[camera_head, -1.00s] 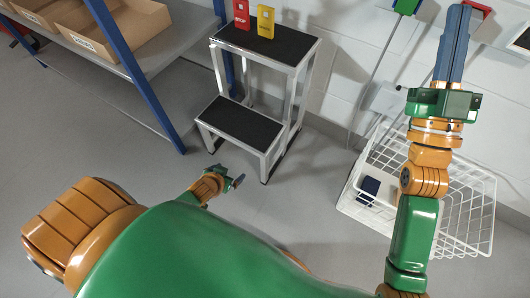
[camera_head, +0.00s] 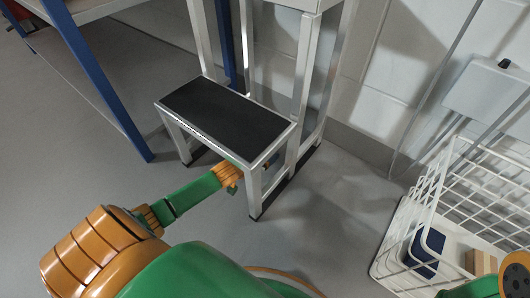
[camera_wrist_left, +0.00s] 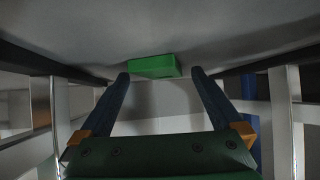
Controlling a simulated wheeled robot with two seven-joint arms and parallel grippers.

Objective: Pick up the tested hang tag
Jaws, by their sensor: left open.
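A plain green block-like piece (camera_wrist_left: 153,67), likely the tested hang tag, shows in the left wrist view against a grey surface that looks like the floor. No writing on it is legible. My left gripper (camera_wrist_left: 160,77) is open, its two blue fingers apart on either side of the green piece in the picture, with nothing held. I cannot tell how far the piece is from the fingertips. My right gripper is out of view.
Stool legs (camera_wrist_left: 300,140) stand on both sides of the left gripper. A white wire basket (camera_head: 408,222) with a dark blue item (camera_head: 425,252) stands at the right. A blue shelf post (camera_head: 98,85) is at the left. Floor in front of the stool is clear.

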